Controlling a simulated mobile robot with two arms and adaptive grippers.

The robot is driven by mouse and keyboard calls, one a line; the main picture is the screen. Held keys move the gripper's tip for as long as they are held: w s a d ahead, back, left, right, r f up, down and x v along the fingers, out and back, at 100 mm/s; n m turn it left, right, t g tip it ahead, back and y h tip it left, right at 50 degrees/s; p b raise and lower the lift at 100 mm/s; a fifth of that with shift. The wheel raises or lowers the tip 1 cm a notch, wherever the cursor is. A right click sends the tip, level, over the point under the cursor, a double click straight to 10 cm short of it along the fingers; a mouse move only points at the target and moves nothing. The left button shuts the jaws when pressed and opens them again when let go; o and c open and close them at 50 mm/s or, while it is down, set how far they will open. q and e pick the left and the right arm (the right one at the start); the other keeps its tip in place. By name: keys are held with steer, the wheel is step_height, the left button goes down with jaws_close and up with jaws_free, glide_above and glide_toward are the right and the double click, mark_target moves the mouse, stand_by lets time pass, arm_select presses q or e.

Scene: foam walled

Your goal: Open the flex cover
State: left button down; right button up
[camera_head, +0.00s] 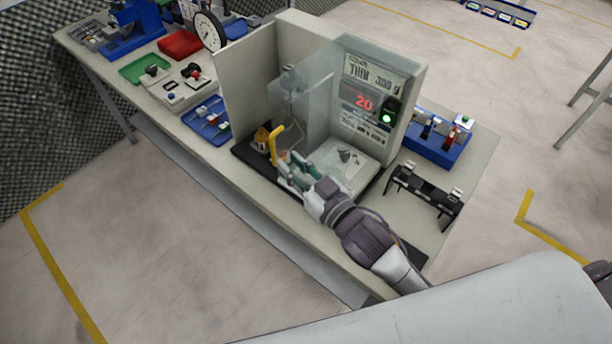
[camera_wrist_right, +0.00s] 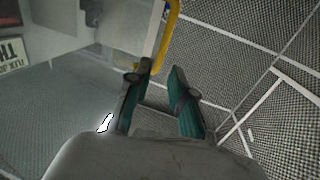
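The flex cover (camera_head: 308,100) is a clear panel standing upright at the front of the grey machine, with a yellow handle (camera_head: 276,146) on its left edge. In the right wrist view the yellow handle (camera_wrist_right: 168,38) shows at the top, just beyond the fingertips. My right gripper (camera_head: 282,170) is close to the handle's lower end. I cannot tell whether a finger touches the cover. My left gripper is not in view.
The machine has a white wall (camera_head: 250,85) on its left and a lit display (camera_head: 364,102). A black bracket (camera_head: 425,194) and a blue fixture (camera_head: 440,138) stand to its right. A blue tray (camera_head: 206,121) and a clock (camera_head: 208,31) stand to its left.

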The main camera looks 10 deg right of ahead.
steer(key=shift+v, duration=2.35)
